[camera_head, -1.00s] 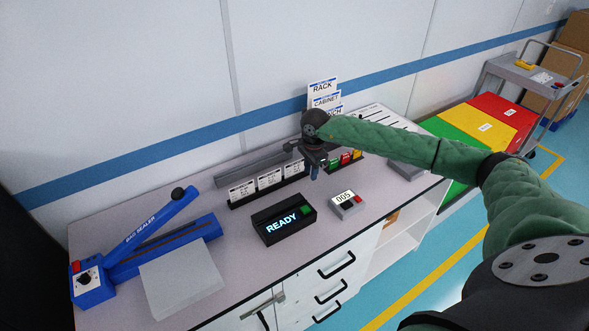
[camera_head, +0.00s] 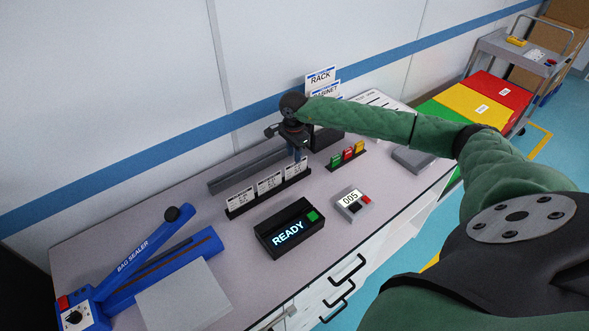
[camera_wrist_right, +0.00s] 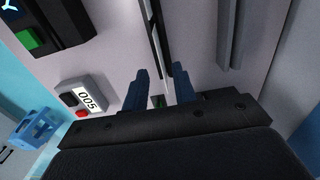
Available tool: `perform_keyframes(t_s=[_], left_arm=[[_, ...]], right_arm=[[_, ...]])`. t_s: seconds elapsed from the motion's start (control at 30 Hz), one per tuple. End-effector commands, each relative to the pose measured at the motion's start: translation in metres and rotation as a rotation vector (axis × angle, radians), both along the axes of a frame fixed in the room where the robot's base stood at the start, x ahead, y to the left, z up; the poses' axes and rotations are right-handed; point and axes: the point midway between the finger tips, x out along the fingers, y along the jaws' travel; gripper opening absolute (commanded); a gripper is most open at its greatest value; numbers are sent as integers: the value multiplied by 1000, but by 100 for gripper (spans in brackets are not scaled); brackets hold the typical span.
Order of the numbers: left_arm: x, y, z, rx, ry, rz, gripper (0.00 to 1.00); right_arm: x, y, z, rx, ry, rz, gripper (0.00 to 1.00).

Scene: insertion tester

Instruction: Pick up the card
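Three white printed cards stand upright in a black slotted holder (camera_head: 233,213) on the bench: a left card (camera_head: 240,199), a middle card (camera_head: 269,183) and a right card (camera_head: 296,168). My right gripper (camera_head: 299,155) points down at the right card, its fingers close to that card's top edge. In the right wrist view the two blue fingers (camera_wrist_right: 162,85) are apart, with the dark holder (camera_wrist_right: 158,35) running up from between them. The cards show only edge-on there, and I cannot tell whether the fingers touch one. My left gripper is out of view.
A black READY box (camera_head: 288,232) and a grey 005 counter (camera_head: 354,205) sit in front of the holder. A grey rail (camera_head: 235,175) lies behind it. Coloured tags (camera_head: 347,153) stand to the right; a blue bag sealer (camera_head: 140,260) is at left.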

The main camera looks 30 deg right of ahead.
Motion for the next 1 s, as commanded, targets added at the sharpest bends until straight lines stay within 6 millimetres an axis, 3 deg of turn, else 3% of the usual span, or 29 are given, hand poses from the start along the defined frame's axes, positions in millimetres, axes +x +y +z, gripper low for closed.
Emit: perform_keyframes(t_s=[0.17, 0.5, 0.77, 0.9, 1.0], left_arm=[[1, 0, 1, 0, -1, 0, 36], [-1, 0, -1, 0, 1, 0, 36], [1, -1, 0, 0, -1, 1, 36], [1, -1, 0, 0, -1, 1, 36], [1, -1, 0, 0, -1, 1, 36]], right_arm=[[0, -2, -10, 0, -1, 0, 27], [-1, -9, -53, 0, 0, 0, 27], [0, -10, -56, 0, -2, 1, 27], [0, -10, -56, 0, -2, 0, 4], [0, -10, -56, 0, -2, 0, 0]])
